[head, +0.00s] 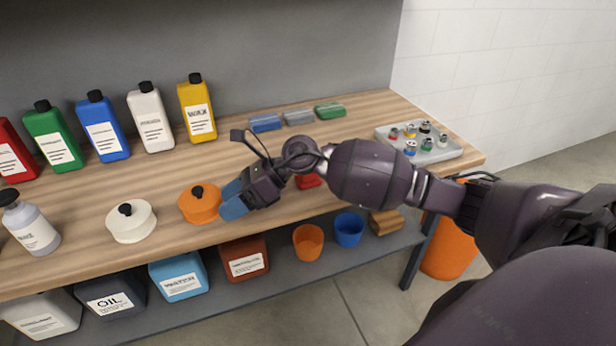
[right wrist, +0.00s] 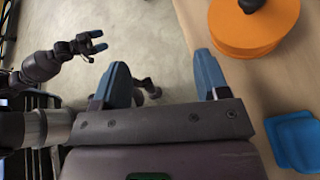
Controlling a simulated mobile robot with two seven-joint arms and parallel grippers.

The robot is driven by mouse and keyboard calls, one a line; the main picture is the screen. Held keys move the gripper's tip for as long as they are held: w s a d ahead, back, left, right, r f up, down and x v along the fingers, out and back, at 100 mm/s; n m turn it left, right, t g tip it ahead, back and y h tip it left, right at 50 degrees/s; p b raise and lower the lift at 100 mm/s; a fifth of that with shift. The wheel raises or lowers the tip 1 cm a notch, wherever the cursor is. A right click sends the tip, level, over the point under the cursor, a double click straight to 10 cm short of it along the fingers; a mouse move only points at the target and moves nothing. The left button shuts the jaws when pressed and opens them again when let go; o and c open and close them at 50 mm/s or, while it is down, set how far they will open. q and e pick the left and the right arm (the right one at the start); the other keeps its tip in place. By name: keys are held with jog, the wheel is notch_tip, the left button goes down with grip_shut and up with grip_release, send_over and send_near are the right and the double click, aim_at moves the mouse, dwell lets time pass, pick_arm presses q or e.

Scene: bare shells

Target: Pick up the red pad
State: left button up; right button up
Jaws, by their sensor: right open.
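The red pad (head: 308,181) lies on the wooden bench top in the head view. It is partly hidden behind my right forearm. My right gripper (head: 233,200) has blue fingers and is just right of the orange lidded pot, left of the red pad. In the right wrist view its fingers (right wrist: 163,80) are wide apart with nothing between them. The red pad does not show in that view. My left gripper (right wrist: 93,42) shows small in the right wrist view, its fingertips apart and empty, over the floor; it is outside the head view.
The orange pot (head: 200,205) and a white pot (head: 131,221) stand near the bench's front edge. Blue (head: 265,123), grey (head: 298,117) and green (head: 329,111) pads lie at the back. Several bottles line the left. A grey tray (head: 447,154) of small parts is at right.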

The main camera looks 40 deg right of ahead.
jog(key=w+d+r+n+g+h, duration=0.1)
jog(key=d+h, duration=0.3)
jog(key=d, duration=0.3)
jog(key=w+d+r+n+g+h, duration=0.1)
jog(key=w+d+h, duration=0.1)
jog(key=d+h, duration=0.2)
jog(key=w+d+r+n+g+h, duration=0.1)
jog(key=d+h, duration=0.3)
jog(key=d, duration=0.7)
jog(key=shift+w+r+n, duration=0.25)
jog(key=shift+w+n, duration=0.25)
jog(key=shift+w, duration=0.05)
notch_tip(320, 180, down, 5)
jog(key=shift+r, duration=0.1)
jog(key=shift+w+d+f, duration=0.1)
jog(key=shift+w+f, duration=0.1)
jog(key=shift+f, duration=1.15)
jog(key=shift+w+f, duration=0.2)
jog(key=shift+f, duration=1.15)
jog(key=c, duration=1)
jog(key=shift+r, duration=0.1)
notch_tip(320, 180, up, 20)
jog(key=shift+f, duration=0.1)
